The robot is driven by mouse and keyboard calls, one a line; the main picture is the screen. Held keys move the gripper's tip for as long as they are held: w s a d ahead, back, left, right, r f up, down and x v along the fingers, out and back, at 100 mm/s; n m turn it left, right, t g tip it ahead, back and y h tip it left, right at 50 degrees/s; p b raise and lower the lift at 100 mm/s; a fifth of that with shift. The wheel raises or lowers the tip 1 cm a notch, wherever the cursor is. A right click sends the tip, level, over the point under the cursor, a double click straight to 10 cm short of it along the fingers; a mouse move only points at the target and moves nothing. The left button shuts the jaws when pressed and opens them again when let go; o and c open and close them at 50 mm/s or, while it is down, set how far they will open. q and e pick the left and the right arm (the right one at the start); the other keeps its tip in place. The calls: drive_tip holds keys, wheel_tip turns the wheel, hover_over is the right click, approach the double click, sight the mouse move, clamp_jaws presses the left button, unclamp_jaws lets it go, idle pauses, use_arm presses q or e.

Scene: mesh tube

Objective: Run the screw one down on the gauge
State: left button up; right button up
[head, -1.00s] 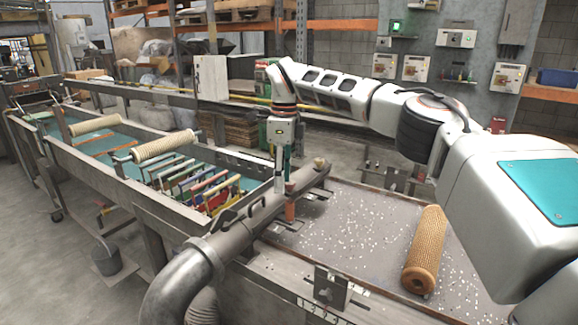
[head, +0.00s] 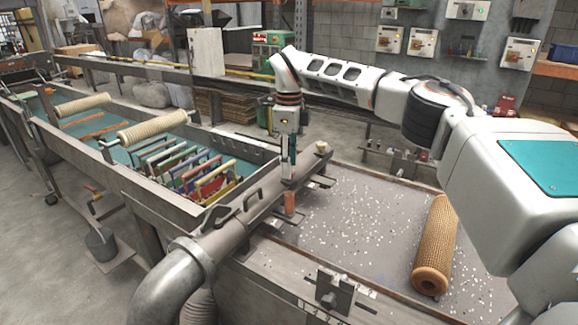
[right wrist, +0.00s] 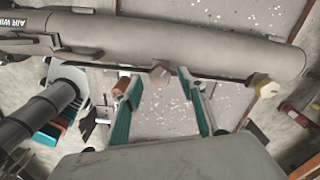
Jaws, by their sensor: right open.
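A metal block with a round knob, which looks like the gauge (head: 335,292), stands at the front edge of the grey bench in the head view. A strip with numbers lies beside it, too small to read. My right gripper (head: 288,165) is over the grey pipe (head: 262,205), well behind and left of the gauge. In the right wrist view its teal fingers (right wrist: 164,92) are spread and empty, with the pipe (right wrist: 210,40) beyond them. An orange-brown knob (head: 290,203) stands by the pipe, close to the gripper. I cannot tell which part is screw one. My left gripper is out of view.
A brown mesh roller (head: 436,245) lies on the speckled bench top (head: 370,225), right of the gauge. A cream knob (head: 321,147) sits at the pipe's far end. A trough with colourful frames (head: 185,165) is at the left. The bench middle is clear.

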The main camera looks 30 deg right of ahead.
drive_tip(key=shift+f, duration=0.5)
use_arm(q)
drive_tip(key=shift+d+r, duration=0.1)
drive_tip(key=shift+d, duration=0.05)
use_arm(e)
drive_tip(key=shift+f, duration=0.1)
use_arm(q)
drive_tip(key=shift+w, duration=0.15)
use_arm(e)
drive_tip(key=c, duration=1.1)
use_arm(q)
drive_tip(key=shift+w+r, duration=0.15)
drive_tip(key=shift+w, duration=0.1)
